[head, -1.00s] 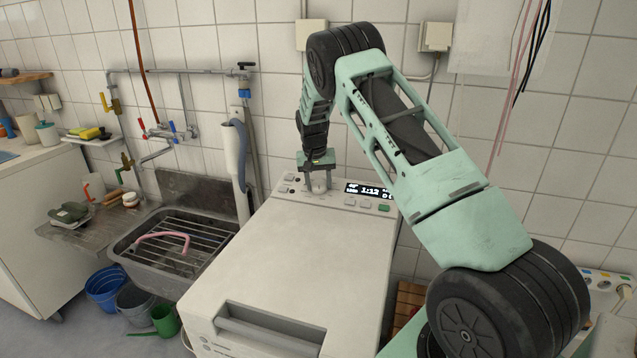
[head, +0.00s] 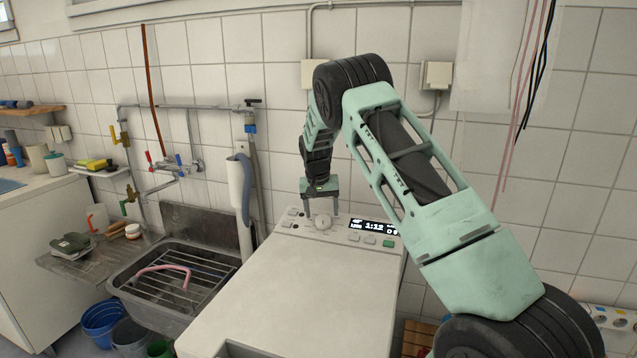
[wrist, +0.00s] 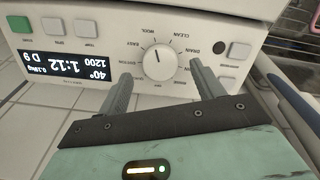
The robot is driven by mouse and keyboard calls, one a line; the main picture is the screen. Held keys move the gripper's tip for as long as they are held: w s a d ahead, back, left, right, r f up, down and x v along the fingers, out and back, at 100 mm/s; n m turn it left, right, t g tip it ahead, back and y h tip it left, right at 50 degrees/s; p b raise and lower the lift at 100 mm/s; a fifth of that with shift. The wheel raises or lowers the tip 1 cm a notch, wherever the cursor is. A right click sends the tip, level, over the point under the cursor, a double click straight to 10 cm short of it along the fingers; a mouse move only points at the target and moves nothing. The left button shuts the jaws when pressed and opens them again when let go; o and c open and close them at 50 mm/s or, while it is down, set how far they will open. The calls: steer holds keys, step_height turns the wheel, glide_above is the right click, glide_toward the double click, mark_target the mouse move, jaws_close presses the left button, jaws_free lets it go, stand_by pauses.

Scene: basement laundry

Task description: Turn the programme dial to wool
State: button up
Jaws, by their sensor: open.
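The programme dial (head: 322,222) is a round pale knob on the washing machine's control panel. It shows large in the wrist view (wrist: 159,63), upside down, ringed by printed labels including EASY, WOOL, CLEAN and DRAIN. Its short dark mark points up in that picture, towards the WOOL and CLEAN side; I cannot tell exactly which label it lines up with. My gripper (head: 321,211) is open and empty at the dial. In the wrist view its two fingers (wrist: 160,75) stand to either side of the dial with gaps, apart from it.
A lit display (wrist: 64,68) reads 40°, 1:12, 1200. Push buttons and a green button (head: 388,243) sit beside it. The machine's top (head: 300,290) is clear. A sink (head: 180,285) stands left, with a grey-blue hose (head: 238,190) between. The tiled wall is close behind.

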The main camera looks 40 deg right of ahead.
step_height(320, 180, up, 14)
steer(key=a+b, duration=0.1)
steer(key=a, duration=0.1)
steer(key=shift+s+a, duration=0.25)
steer(key=shift+s, duration=0.2)
steer(key=shift+a, duration=0.1)
steer(key=s+a+n+y, duration=0.1)
steer(key=s+a+n, duration=0.25)
steer(key=a, duration=0.65)
steer(key=s+a+f+n+y, duration=0.15)
steer(key=s+a, duration=0.35)
steer(key=a, duration=0.6)
steer(key=s+a+n+y, duration=0.1)
steer(key=s+a+n, duration=0.25)
steer(key=a, duration=0.65)
steer(key=s+a+f+n, duration=0.1)
steer(key=s+a+n, duration=0.1)
steer(key=s, duration=0.7)
steer(key=s+a+f+n, duration=0.2)
steer(key=s+a, duration=0.3)
steer(key=s, duration=0.4)
steer(key=s+a+f+n, duration=0.1)
steer(key=s+a+n, duration=0.2)
steer(key=s, duration=0.7)
steer(key=shift+a+f+g+h, duration=0.15)
steer(key=shift+f+g+h, duration=0.25)
steer(key=shift+h, duration=0.05)
